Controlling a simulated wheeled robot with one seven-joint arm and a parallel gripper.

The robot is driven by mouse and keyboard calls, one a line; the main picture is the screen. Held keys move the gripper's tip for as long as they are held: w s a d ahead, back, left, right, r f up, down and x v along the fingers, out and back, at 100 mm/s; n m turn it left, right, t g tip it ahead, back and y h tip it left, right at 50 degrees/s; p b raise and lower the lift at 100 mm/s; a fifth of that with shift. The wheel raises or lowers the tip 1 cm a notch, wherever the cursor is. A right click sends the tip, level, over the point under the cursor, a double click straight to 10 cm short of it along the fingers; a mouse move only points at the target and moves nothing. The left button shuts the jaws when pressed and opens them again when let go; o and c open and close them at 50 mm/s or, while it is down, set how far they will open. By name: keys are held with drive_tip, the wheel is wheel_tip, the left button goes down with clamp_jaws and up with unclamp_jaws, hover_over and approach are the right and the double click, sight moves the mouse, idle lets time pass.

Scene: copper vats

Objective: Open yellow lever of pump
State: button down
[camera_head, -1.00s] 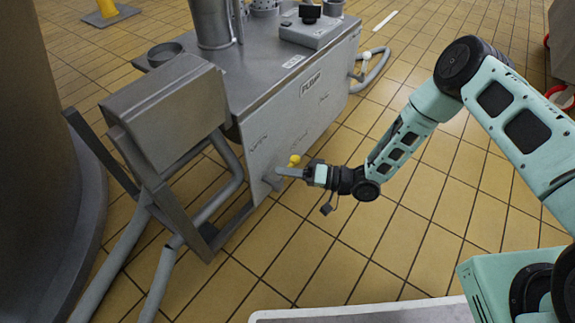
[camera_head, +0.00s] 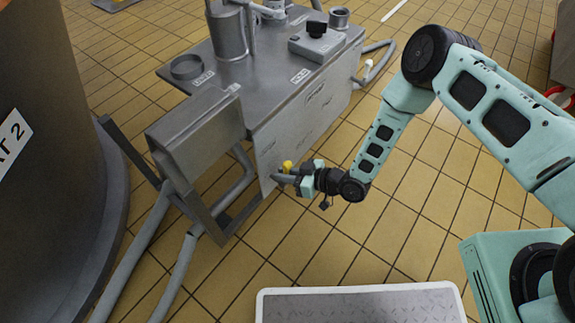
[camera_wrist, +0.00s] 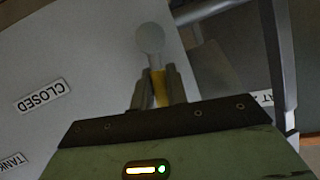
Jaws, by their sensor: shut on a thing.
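The pump is a grey metal cart (camera_head: 268,75) with a light front panel (camera_head: 300,125), left of my arm in the head view. Its yellow lever (camera_head: 288,165) shows as a small yellow end low on that panel. My gripper (camera_head: 284,178) is at the lever, close to the panel. In the wrist view the gripper (camera_wrist: 158,80) is shut on the yellow part of the lever (camera_wrist: 160,88), one finger on each side. A pale rounded piece (camera_wrist: 150,40) shows just beyond the fingertips.
A grey box on a stand (camera_head: 195,130) and hoses (camera_head: 172,275) are left of the panel. A dark round vat (camera_head: 50,170) fills the left edge. My platform edge (camera_head: 360,290) is at the bottom. Tiled floor (camera_head: 400,215) right of the pump is clear.

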drive_tip(key=shift+s+a+n+t+h+p, duration=0.3)
drive_tip(key=shift+s+n+h+p, duration=0.2)
drive_tip(key=shift+n+p, duration=0.35)
drive_tip(key=c, duration=1.4)
unclamp_jaws()
drive_tip(key=shift+d+r, duration=0.1)
drive_tip(key=shift+d, duration=0.1)
drive_tip(key=p+v, duration=0.5)
drive_tip(key=v, duration=1.2)
drive_tip(key=shift+s+a, duration=0.1)
drive_tip(key=shift+s, duration=0.1)
